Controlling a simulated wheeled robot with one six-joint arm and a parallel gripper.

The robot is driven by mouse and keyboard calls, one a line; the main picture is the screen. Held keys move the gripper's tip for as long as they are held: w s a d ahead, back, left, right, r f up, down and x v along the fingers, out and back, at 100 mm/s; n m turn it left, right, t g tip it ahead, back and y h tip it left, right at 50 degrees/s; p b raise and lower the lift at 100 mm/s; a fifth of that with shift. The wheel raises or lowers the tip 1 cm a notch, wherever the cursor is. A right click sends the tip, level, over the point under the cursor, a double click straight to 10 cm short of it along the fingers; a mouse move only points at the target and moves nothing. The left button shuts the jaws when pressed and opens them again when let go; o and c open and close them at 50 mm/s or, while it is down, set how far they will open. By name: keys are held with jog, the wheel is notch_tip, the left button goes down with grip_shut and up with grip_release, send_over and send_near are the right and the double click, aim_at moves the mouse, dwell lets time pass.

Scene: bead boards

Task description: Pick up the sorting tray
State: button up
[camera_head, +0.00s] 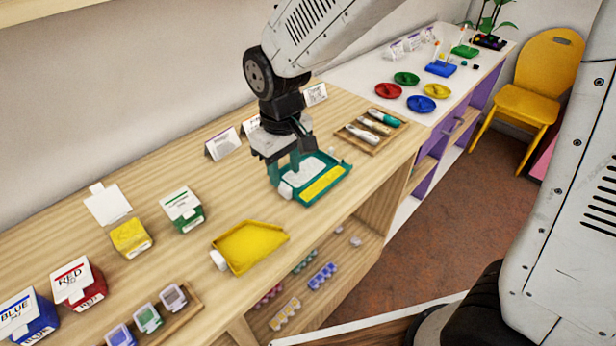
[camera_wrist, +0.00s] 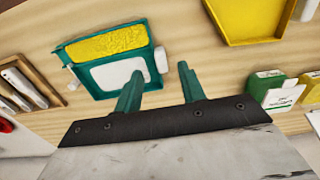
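Two trays lie on the wooden counter, and I cannot tell for sure which is the sorting tray. A green tray (camera_head: 341,176) holds a yellow pad and a white pad, with a white knob (camera_head: 286,190) on its near-left side. A yellow tray (camera_head: 252,245) with a pointed end and a white knob lies apart, nearer the front. My gripper (camera_head: 286,168) is over the left part of the green tray, fingers down and apart, with nothing held. In the wrist view the green tray (camera_wrist: 151,33) is ahead of the open fingers (camera_wrist: 160,71), its knob (camera_wrist: 160,60) appearing between them.
A wooden holder (camera_head: 360,146) with several handled tools lies right of the green tray. Small cartons, including a green one (camera_head: 182,209) and a yellow one (camera_head: 131,238), stand at left. Card signs (camera_head: 223,143) stand behind. Bare counter lies between the two trays.

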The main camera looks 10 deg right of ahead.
aim_at(285, 186)
notch_tip(285, 186, down, 4)
jog(key=shift+a+f, duration=0.1)
jog(key=shift+f, duration=0.05)
grip_shut()
dwell(0.3)
